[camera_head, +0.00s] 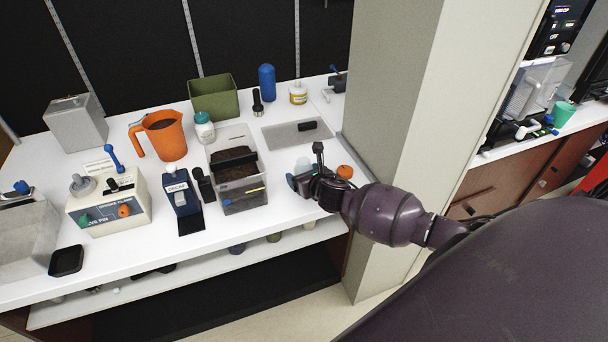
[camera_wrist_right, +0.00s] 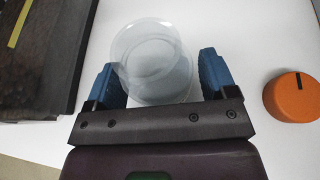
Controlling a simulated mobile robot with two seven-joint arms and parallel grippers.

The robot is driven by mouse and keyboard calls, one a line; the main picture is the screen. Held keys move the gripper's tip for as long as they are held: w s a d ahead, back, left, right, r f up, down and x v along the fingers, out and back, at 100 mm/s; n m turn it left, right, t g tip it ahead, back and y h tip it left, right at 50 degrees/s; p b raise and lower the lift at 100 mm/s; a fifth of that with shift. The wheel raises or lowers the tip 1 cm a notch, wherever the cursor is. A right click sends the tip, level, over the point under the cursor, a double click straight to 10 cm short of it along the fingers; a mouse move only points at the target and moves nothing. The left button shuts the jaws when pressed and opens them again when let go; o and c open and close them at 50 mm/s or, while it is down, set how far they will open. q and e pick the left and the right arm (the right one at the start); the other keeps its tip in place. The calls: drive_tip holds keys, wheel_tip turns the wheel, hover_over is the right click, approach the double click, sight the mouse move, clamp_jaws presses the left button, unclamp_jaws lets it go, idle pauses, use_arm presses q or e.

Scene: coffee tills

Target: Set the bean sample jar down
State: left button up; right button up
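The bean sample jar (camera_wrist_right: 152,55) is a clear, round, see-through container in the right wrist view. In the head view the jar (camera_head: 303,164) shows only as a small pale shape at the right gripper (camera_head: 303,182), mostly hidden by the hand. The gripper is low over the right front part of the white counter (camera_head: 275,222). I cannot tell whether the jar's base touches the counter. My left gripper is not in view.
A clear bin with dark contents (camera_head: 241,195) stands just left of the hand. An orange knob (camera_wrist_right: 292,97) lies close on the right, beside a pale pillar (camera_head: 395,130). A grey mat (camera_head: 285,137) with a black item lies behind. An orange jug (camera_head: 166,140) stands farther left.

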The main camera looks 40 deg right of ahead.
drive_tip(key=shift+s+r, duration=0.2)
drive_tip(key=shift+r, duration=0.05)
drive_tip(key=p+v, duration=0.2)
drive_tip(key=v, duration=0.8)
drive_tip(key=shift+s+r, duration=0.15)
drive_tip(key=shift+s, duration=0.15)
drive_tip(key=s+a+f+m, duration=0.2)
drive_tip(key=s+m, duration=0.4)
drive_tip(key=m, duration=0.5)
drive_tip(key=s+a+f+m+g, duration=0.1)
drive_tip(key=s+a+f+m, duration=0.2)
drive_tip(key=s+m, duration=0.3)
drive_tip(key=s+a+f+m+y, duration=0.1)
drive_tip(key=s+a+m, duration=0.3)
drive_tip(key=m, duration=1.2)
drive_tip(key=shift+s+a+f+m+g, duration=0.2)
drive_tip(key=shift+s+f, duration=0.25)
drive_tip(key=shift+s, duration=0.35)
drive_tip(key=shift+s+a+f+m+g, duration=0.1)
drive_tip(key=shift+s+f+m+g, duration=0.1)
drive_tip(key=shift+s+f, duration=0.4)
drive_tip(key=shift+s+r, duration=0.15)
